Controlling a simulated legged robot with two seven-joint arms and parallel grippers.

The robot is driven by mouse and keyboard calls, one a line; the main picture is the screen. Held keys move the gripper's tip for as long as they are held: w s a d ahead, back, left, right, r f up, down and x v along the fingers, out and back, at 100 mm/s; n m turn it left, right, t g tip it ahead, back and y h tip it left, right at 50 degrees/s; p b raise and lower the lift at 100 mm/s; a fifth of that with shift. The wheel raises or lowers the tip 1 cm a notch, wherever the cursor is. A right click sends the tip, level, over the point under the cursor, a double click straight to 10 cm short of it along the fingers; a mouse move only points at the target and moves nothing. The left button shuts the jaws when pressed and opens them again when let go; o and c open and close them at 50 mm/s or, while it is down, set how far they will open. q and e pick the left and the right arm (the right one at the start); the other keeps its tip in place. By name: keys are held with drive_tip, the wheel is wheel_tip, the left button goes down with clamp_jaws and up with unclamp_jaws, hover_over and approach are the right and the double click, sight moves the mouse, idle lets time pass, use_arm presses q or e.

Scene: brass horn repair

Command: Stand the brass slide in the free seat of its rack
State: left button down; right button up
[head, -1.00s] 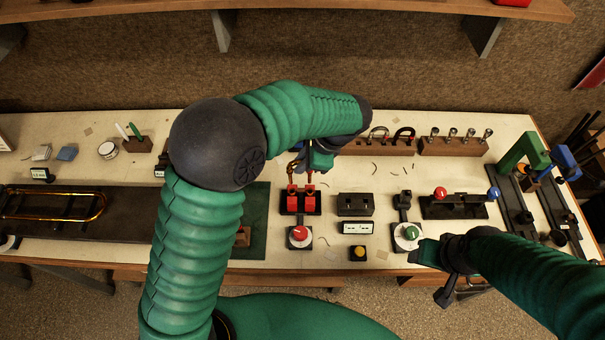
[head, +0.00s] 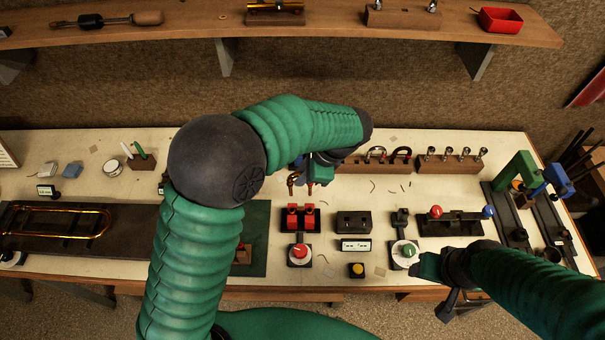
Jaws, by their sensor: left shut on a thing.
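My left gripper (head: 317,169) is partly hidden under my own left forearm. It is shut on the brass slide (head: 292,182), whose lower ends hang down just behind the red blocks of a black fixture. The upper part of the slide is hidden. The wooden rack (head: 356,168) stands at the back of the bench, just right of the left gripper, with two U-shaped slides standing in it. Its left end is covered by my arm, and I cannot make out the free seat. My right gripper (head: 428,267) is over the bench's front edge, beside the green knob; its jaws are unclear.
A fixture with red blocks (head: 301,219) stands below the held slide. A second wooden block (head: 450,163) with several metal pieces is right of the rack. A green-and-blue clamp stand (head: 520,170) is at the right end. A wall shelf (head: 330,27) runs behind the bench.

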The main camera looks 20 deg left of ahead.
use_arm(q)
drive_tip(key=shift+r+p, duration=1.65)
drive_tip(key=shift+r, duration=0.4)
